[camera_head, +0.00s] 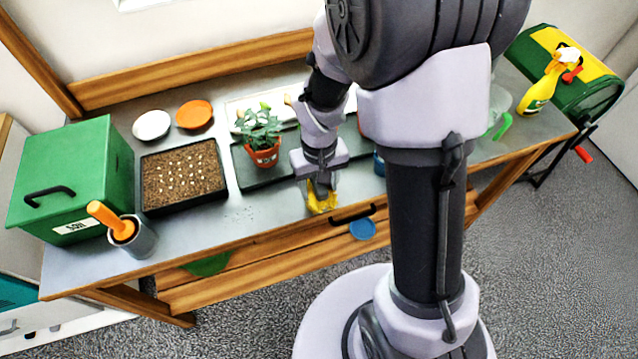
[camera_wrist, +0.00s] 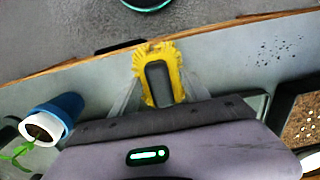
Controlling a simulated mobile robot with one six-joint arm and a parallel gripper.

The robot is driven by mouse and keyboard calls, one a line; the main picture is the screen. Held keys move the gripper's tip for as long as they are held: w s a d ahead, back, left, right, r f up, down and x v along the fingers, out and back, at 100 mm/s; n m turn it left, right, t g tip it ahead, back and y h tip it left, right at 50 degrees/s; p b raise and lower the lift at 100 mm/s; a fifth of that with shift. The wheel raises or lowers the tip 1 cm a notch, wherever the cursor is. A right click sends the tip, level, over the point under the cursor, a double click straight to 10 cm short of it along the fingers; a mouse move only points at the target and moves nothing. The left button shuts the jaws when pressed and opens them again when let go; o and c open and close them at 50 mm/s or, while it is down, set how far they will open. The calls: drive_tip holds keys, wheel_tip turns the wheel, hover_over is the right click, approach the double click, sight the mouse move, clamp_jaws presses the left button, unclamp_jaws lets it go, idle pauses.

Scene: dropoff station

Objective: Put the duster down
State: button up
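The duster (camera_wrist: 171,62) is yellow and fluffy-edged with a dark grey handle piece in its middle. In the head view the duster (camera_head: 321,203) shows as a yellow patch near the front edge of the grey-topped bench (camera_head: 235,225). My gripper (camera_wrist: 160,84) points down over it, with one grey finger along each side of the duster, and appears shut on it. In the head view my gripper (camera_head: 320,183) is directly above the yellow patch. I cannot tell whether the duster touches the bench top.
Left of my gripper are a potted plant (camera_head: 264,156), a seed tray (camera_head: 183,205), a grey cup with an orange handle (camera_head: 140,241) and a green soil box (camera_head: 80,170). A blue pot (camera_wrist: 68,106) stands close by. A spray bottle (camera_head: 540,95) stands far right. Bare bench lies between seed tray and gripper.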

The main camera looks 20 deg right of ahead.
drive_tip(key=o, duration=0.3)
wheel_tip(320, 180, up, 12)
drive_tip(key=p, duration=0.6)
drive_tip(key=s+a+r+m+t+y, duration=0.1)
drive_tip(key=s+a+r+m+t, duration=0.1)
drive_tip(key=s+r, duration=0.4)
drive_tip(key=s+a+r+m+t+y, duration=0.1)
drive_tip(key=s+a+r+m+t, duration=0.1)
drive_tip(key=s+r, duration=0.5)
wheel_tip(320, 180, up, 4)
drive_tip(key=shift+r+t, duration=0.2)
drive_tip(key=shift+t, duration=0.7)
drive_tip(key=shift+w, duration=0.1)
